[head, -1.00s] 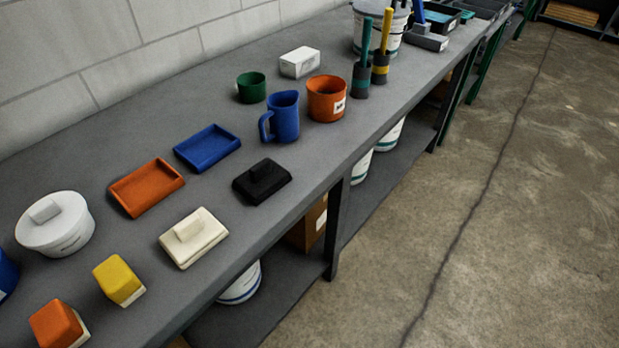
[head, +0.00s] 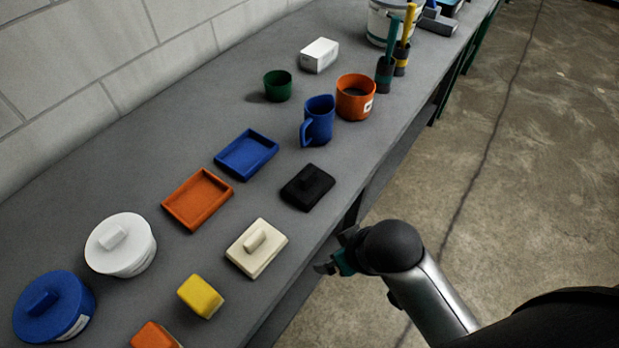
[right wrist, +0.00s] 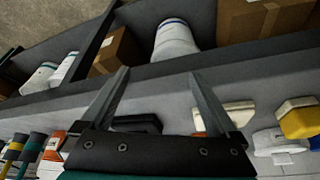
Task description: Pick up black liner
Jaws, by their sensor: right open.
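The black liner (head: 307,187), a flat dark block with a raised grip on top, lies on the grey bench near its front edge. In the right wrist view part of it (right wrist: 138,123) shows behind the base of the fingers. My right gripper (head: 330,264) is at the bench's front edge, nearer to me than the liner and apart from it. In the right wrist view its two fingers (right wrist: 158,74) are spread with nothing between them. My left gripper is not in view.
A cream block (head: 256,248) lies left of the liner, and a blue jug (head: 319,120) and orange mug (head: 354,98) stand beyond it. Blue (head: 246,155) and orange (head: 197,199) trays lie behind. Boxes (right wrist: 117,45) and a white bucket (right wrist: 175,40) are on the lower shelf.

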